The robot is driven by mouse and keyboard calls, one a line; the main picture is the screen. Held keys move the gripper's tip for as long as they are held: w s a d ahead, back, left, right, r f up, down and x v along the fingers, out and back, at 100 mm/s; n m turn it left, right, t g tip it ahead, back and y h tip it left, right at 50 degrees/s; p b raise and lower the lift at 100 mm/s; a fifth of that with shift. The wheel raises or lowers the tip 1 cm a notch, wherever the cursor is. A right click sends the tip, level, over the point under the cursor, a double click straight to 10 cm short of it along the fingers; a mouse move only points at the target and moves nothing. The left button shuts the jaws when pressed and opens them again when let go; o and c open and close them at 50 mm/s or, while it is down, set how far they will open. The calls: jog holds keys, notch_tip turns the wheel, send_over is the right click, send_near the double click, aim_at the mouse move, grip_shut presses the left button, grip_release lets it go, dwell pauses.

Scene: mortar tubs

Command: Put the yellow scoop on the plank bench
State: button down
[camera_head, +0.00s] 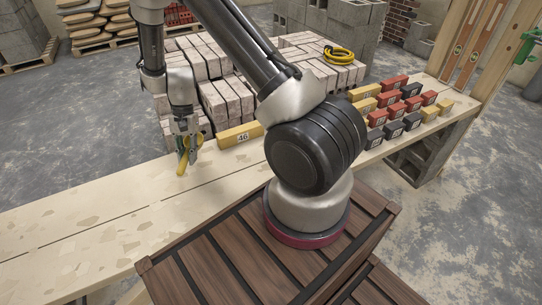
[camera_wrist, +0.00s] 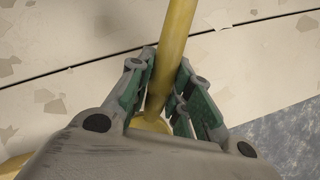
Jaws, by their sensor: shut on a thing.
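The yellow scoop (camera_head: 182,164) is between the fingers of my gripper (camera_head: 186,140), over the pale plank bench (camera_head: 70,228). In the wrist view my gripper (camera_wrist: 160,88) is shut on the scoop's long yellow handle (camera_wrist: 177,38), which runs up past the fingertips. A rounded yellow part shows low between the fingers, and the rest of the scoop is hidden by the gripper. The bench planks (camera_wrist: 75,45) lie below it. I cannot tell whether the scoop touches the bench.
A yellow block marked 46 (camera_head: 240,134) lies on the bench right of my gripper. Several red, black and yellow blocks (camera_head: 396,104) stand in rows farther right. Stacked pale bricks (camera_head: 215,98) rise behind. The bench's left part is clear.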

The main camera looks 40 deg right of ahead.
jog(key=a+r+m+t+y, duration=0.1)
jog(key=a+r+m+t, duration=0.25)
jog(key=a+m, duration=0.55)
jog(key=m, duration=0.3)
send_near(171, 189)
jog(key=shift+t, duration=0.45)
jog(key=x, duration=0.6)
jog(key=shift+s, duration=0.35)
jog(key=c, duration=1.3)
grip_release()
jog(key=shift+f, duration=0.1)
